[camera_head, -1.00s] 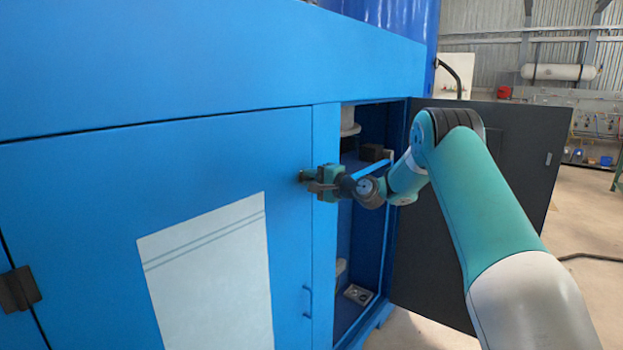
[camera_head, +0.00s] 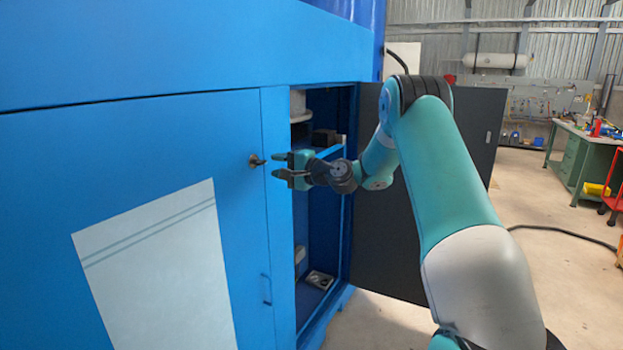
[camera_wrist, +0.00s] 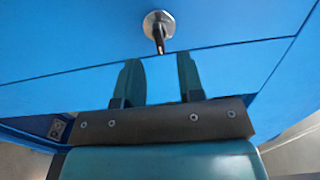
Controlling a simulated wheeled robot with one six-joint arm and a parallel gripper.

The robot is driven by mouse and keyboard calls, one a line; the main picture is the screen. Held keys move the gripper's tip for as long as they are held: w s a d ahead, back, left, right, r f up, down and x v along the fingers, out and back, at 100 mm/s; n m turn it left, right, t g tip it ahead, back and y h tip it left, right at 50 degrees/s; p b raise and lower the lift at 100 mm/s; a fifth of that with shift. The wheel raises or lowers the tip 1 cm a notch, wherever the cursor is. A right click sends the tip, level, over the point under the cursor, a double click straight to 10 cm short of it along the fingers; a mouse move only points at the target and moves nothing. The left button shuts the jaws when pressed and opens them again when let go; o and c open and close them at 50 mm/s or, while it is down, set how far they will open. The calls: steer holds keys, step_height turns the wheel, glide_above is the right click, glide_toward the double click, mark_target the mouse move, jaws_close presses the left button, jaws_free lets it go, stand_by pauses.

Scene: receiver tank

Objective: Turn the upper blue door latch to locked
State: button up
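The upper blue door latch (camera_head: 256,161) is a small dark knob with a short handle on the blue door (camera_head: 130,130), near its right edge. In the wrist view the latch (camera_wrist: 158,27) shows as a round silver plate with a dark handle pointing toward my gripper. My gripper (camera_head: 276,165) is just right of the latch in the head view, apart from it. In the wrist view its two fingers (camera_wrist: 156,80) stand apart with nothing between them, and the latch lies beyond their tips.
A cabinet bay stands open right of the latch, with its dark door (camera_head: 450,190) swung out behind my arm. A small blue handle (camera_head: 266,289) is lower on the blue door. A green workbench (camera_head: 585,160) and a black hose (camera_head: 560,233) are far right.

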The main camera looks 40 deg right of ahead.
steer(key=b+v, duration=0.3)
steer(key=v, duration=0.8)
steer(key=shift+s, duration=0.3)
steer(key=shift+d, duration=0.1)
steer(key=s+a+n+g+y, duration=0.1)
steer(key=a+n+g+y, duration=0.4)
steer(key=a, duration=1.4)
steer(key=s+a+f+n+g+h, duration=0.2)
steer(key=s+a+n+g, duration=0.5)
steer(key=a, duration=0.4)
steer(key=s+a+f+n+g+h, duration=0.2)
steer(key=s+n, duration=0.2)
steer(key=s, duration=0.7)
steer(key=s+a+f+n+g+h, duration=0.1)
steer(key=s+a+n+g+h, duration=0.2)
steer(key=s, duration=0.8)
steer(key=shift+s+a+f+n, duration=0.2)
steer(key=shift+f+n, duration=0.2)
steer(key=shift+n, duration=0.7)
